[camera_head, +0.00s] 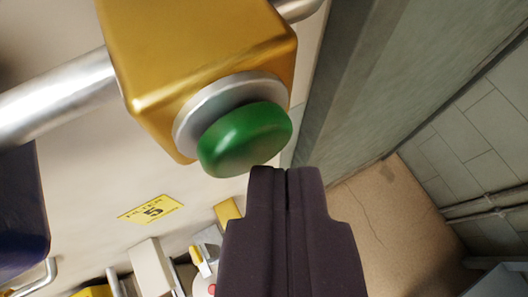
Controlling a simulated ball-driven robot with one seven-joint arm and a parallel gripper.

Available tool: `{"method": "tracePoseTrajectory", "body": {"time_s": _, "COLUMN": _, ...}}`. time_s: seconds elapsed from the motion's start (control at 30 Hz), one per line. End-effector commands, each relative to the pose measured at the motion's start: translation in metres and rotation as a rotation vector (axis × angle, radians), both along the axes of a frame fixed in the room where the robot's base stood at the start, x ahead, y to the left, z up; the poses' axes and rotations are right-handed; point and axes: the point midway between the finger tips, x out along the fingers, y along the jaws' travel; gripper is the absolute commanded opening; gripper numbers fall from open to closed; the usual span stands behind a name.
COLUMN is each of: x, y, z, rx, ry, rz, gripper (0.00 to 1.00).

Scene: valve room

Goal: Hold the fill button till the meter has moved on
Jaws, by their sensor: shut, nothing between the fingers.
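A green round button (245,139) with a silver collar (205,112) sticks out of a gold box (200,45) in the upper middle of the view. My gripper (287,170) comes up from the bottom edge with its two dark fingers shut and nothing between them. The fingertips are just below and right of the button's lower edge in the picture. I cannot tell whether they touch it. No meter can be made out.
Silver pipes (58,98) run into the gold box. A yellow label (151,208) is on the pale wall. A dark blue body (20,215) is at the left edge. Small fittings (152,268) line the bottom. Brown floor (390,225) shows at the right, beside a grey tiled wall (480,140).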

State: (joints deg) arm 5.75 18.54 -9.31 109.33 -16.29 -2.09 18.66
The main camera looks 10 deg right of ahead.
Motion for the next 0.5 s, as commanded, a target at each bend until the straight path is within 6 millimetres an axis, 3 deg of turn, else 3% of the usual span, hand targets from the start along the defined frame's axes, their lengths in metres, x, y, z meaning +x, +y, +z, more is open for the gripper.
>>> {"method": "tracePoseTrajectory", "body": {"time_s": 0.23, "x": -0.013, "y": -0.004, "z": 0.000, "rx": -0.001, "ry": 0.000, "rz": -0.001, "gripper": 0.00}}
{"method": "tracePoseTrajectory", "body": {"time_s": 0.5, "x": -0.014, "y": -0.004, "z": 0.000, "rx": -0.001, "ry": 0.000, "rz": 0.001, "gripper": 0.00}}
